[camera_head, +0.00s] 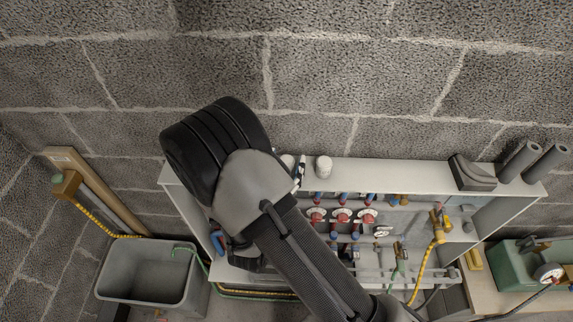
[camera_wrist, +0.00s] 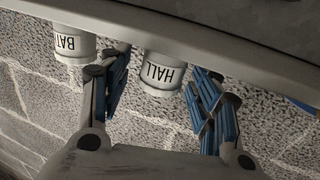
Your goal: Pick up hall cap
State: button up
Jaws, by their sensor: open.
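The hall cap (camera_wrist: 163,75) is a white cylinder with HALL in black letters. In the wrist view it lies between the two blue-padded fingers of my gripper (camera_wrist: 160,82), which is open with space showing on each side of it. I cannot tell whether either finger touches it. In the head view, a white cap (camera_head: 287,161) partly hidden by my wrist appears to be the hall cap, on top of the grey cabinet (camera_head: 390,172). One finger shows just right of it; the rest of my gripper is hidden.
A second white cap, marked BAT (camera_wrist: 74,45), stands close beside one finger; it also shows in the head view (camera_head: 324,167). A grey wedge (camera_head: 472,174) and dark tubes (camera_head: 519,161) sit at the cabinet's right end. The block wall (camera_head: 350,85) is close behind.

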jog(key=shift+w+d, duration=0.1)
jog(key=shift+w, duration=0.3)
jog(key=c, duration=1.1)
jog(key=shift+r, duration=0.15)
